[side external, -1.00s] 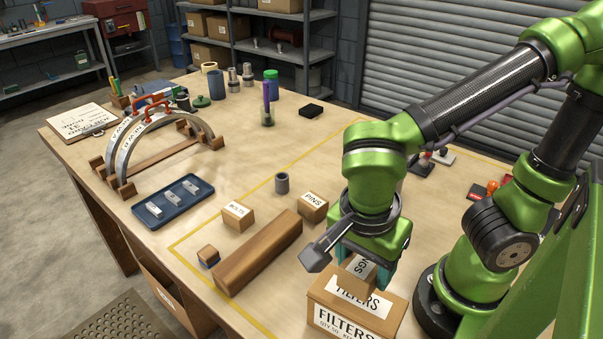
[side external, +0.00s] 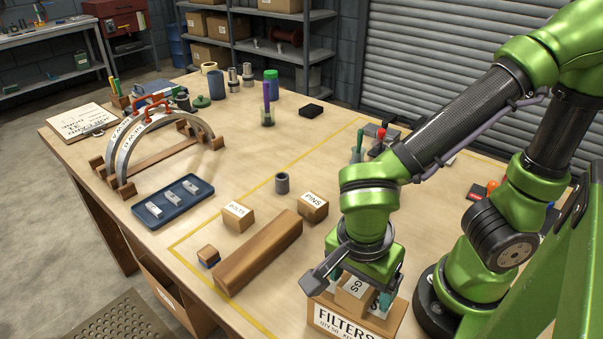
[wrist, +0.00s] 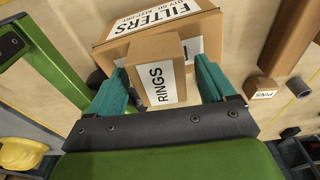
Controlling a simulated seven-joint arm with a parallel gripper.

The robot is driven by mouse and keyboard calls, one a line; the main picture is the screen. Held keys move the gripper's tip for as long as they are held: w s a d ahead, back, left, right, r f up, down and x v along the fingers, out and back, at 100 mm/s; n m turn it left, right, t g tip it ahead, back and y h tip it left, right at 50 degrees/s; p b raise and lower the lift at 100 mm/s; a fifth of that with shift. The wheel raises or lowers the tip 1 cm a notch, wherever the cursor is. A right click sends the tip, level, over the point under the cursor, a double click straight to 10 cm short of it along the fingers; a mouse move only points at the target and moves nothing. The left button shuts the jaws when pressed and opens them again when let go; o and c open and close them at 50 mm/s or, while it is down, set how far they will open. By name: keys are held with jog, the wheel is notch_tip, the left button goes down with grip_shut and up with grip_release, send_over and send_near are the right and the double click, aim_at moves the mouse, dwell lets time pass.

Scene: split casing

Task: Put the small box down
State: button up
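The small brown box (side external: 355,292), labelled RINGS, appears to stand on top of the larger FILTERS carton (side external: 345,322). In the wrist view the small box (wrist: 155,72) shows upright between my fingers, with the carton (wrist: 140,25) behind it. My gripper (side external: 362,287) is around the small box with its teal fingers spread. In the wrist view, my gripper (wrist: 163,88) shows a clear gap between the right finger and the box. The left finger is close to the box; contact there cannot be told. The box's underside is hidden.
A long wooden block (side external: 258,252) lies left of the carton. The PINS box (side external: 313,206), BOLTS box (side external: 238,216) and grey cylinder (side external: 282,183) stand nearby. A blue tray (side external: 173,201) and arched casing (side external: 160,145) are farther left.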

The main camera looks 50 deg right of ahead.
aim_at(356, 287)
notch_tip(356, 287, up, 12)
jog(key=a, duration=0.2)
jog(key=w+d+n+t+y, duration=0.3)
jog(key=w+d+n+t, duration=0.4)
jog(key=d+n, duration=0.7)
jog(key=shift+w+d+r+y, duration=0.15)
jog(key=shift+w+r+y, duration=0.2)
jog(key=shift+w, duration=0.8)
